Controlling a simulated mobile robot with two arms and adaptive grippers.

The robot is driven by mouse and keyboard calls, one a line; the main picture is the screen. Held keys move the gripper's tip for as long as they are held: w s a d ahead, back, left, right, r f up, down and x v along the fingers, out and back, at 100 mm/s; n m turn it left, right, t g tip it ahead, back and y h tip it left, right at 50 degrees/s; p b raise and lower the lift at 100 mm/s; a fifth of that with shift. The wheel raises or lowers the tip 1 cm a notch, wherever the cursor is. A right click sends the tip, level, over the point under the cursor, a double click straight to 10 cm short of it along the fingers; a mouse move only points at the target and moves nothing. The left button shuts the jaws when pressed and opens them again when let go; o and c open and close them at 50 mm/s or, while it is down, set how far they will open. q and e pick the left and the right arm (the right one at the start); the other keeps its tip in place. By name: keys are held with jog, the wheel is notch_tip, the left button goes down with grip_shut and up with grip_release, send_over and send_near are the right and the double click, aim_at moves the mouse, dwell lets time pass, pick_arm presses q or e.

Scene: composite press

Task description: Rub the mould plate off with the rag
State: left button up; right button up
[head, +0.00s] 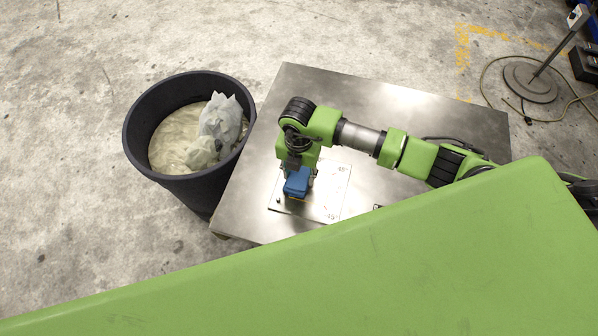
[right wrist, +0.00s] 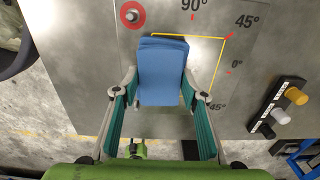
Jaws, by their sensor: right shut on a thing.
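The mould plate (head: 328,190) is a flat metal plate with angle marks, lying at the near left of the steel table. In the right wrist view the plate (right wrist: 208,52) shows a yellow outline, printed angles and a pin in a red ring. My right gripper (head: 298,172) points down over the plate, shut on the blue folded rag (head: 296,184). The right wrist view shows the rag (right wrist: 162,70) between the two fingers, over part of the yellow outline. The rag looks to be at the plate's surface; I cannot tell how firmly it touches. My left gripper is out of view.
A dark bin (head: 190,182) with crumpled pale material stands left of the steel table (head: 420,110). A block with several knobs (right wrist: 278,108) is right of the plate in the right wrist view. A stand with a round base (head: 530,84) and cable is at the far right.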

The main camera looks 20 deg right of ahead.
aim_at(320, 188)
jog(key=shift+f+b, duration=0.45)
jog(key=shift+f, duration=0.1)
dwell(0.9)
jog(key=shift+s+d+r+p, duration=0.15)
jog(key=shift+s+d+p, duration=0.55)
jog(key=shift+d, duration=0.3)
jog(key=shift+s+d+f+p, duration=0.15)
jog(key=shift+s+d+p, duration=0.2)
jog(key=shift+s+d, duration=0.55)
jog(key=shift+s+d+f+p, duration=0.1)
jog(key=shift+s+d+p, duration=0.35)
jog(key=shift+d, duration=0.65)
jog(key=shift+s+d+r, duration=0.1)
jog(key=shift+s+d, duration=0.05)
jog(key=shift+w+a, duration=0.4)
jog(key=shift+a, duration=0.15)
jog(key=shift+w+a+b, duration=0.45)
jog(key=shift+w+a, duration=0.15)
jog(key=shift+a, duration=0.3)
jog(key=shift+w+a+b, duration=0.5)
jog(key=shift+w+a, duration=0.1)
jog(key=shift+a, duration=0.25)
jog(key=shift+w+a+b, duration=0.45)
jog(key=shift+w+a, duration=0.15)
jog(key=shift+a, duration=0.3)
